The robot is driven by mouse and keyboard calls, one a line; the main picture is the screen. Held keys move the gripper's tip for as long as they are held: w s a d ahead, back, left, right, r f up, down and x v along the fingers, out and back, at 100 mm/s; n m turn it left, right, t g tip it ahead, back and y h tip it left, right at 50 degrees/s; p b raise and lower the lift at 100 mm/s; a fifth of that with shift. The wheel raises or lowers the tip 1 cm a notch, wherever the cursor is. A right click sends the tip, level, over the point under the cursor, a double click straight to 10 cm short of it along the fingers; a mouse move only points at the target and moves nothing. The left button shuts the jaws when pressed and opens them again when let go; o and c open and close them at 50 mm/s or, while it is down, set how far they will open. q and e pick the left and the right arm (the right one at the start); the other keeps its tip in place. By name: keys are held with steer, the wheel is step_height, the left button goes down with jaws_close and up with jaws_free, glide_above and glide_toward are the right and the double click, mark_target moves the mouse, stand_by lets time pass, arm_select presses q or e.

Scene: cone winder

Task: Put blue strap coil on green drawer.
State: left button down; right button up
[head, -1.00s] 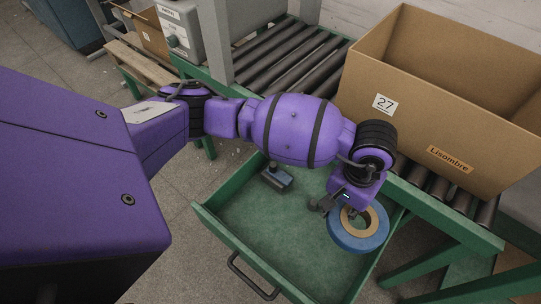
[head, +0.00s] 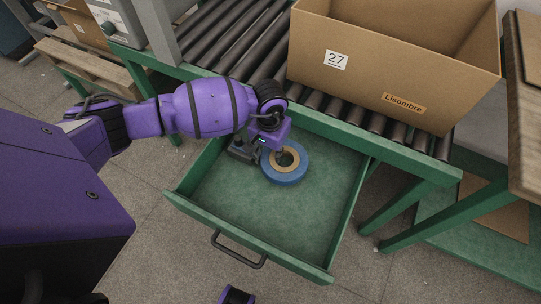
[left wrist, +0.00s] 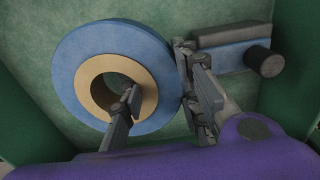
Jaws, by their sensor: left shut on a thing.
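The blue strap coil (head: 298,173), a blue ring with a tan core, is over the back part of the open green drawer (head: 322,240). My left gripper (head: 275,155) is shut on the coil's ring. In the left wrist view, the coil (left wrist: 70,66) has one finger of the gripper (left wrist: 160,95) inside its core and the other against its outer edge. The coil lies nearly flat; I cannot tell whether it touches the drawer floor.
A blue and dark grey tool (left wrist: 225,55) lies in the drawer close beside the coil, partly hidden by my arm in the head view. The drawer's front and right are clear. A cardboard box (head: 375,75) marked 27 stands on the roller conveyor (head: 225,45) behind.

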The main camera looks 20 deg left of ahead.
arm_select(q)
step_height(320, 180, down, 2)
steer(key=shift+d, duration=0.15)
steer(key=shift+f+b, duration=0.6)
steer(key=shift+b, duration=0.05)
steer(key=c, duration=1.6)
jaws_free()
step_height(320, 180, up, 13)
steer(key=shift+r+p, duration=0.15)
steer(key=shift+p, duration=0.7)
